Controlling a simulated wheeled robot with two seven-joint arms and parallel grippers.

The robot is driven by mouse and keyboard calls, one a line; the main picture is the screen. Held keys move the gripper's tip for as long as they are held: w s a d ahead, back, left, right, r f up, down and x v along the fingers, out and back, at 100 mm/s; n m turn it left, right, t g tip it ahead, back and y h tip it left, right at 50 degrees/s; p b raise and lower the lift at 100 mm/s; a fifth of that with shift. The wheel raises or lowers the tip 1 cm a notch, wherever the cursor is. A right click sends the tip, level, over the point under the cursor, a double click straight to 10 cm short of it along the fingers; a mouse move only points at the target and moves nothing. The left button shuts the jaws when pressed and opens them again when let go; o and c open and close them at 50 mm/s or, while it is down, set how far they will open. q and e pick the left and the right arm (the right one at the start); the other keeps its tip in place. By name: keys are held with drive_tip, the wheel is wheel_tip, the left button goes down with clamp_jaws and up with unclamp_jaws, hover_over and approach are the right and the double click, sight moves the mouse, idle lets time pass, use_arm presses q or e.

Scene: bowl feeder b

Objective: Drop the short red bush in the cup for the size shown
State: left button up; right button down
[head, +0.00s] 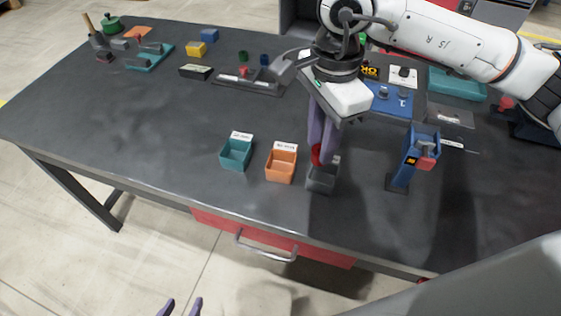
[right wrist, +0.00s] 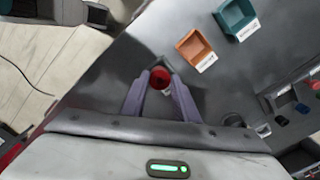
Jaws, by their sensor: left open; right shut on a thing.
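The red bush (head: 316,155) is between the fingers of my right gripper (head: 323,150), which is shut on it. It is directly above the dark grey cup (head: 321,183), low over its opening; I cannot tell whether it has entered the rim. In the right wrist view, the red bush (right wrist: 160,78) shows end-on between the fingertips, and it hides most of the grey cup. An orange cup (head: 281,169) and a teal cup (head: 235,157) stand to the left, each with a white label too small to read. My left gripper (head: 181,307) is open and empty at the bottom edge, off the table.
A blue upright stand (head: 408,160) with a red part is right of the grey cup. A dark tray (head: 248,86) with a red piece, yellow and blue blocks, and a blue panel (head: 393,105) lie farther back. The left front tabletop is clear.

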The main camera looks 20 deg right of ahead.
drive_tip(key=w+a+r+m+p, duration=0.1)
drive_tip(key=w+a+r+m, duration=0.15)
drive_tip(key=m, duration=0.85)
drive_tip(key=w+a+r+m+p, duration=0.1)
drive_tip(key=w+r+m, duration=0.15)
drive_tip(key=m, duration=0.85)
wheel_tip(320, 180, down, 7)
drive_tip(key=b, duration=0.1)
drive_tip(key=shift+w, duration=0.45)
drive_tip(key=shift+a+r, duration=0.1)
drive_tip(key=c, duration=1.3)
unclamp_jaws()
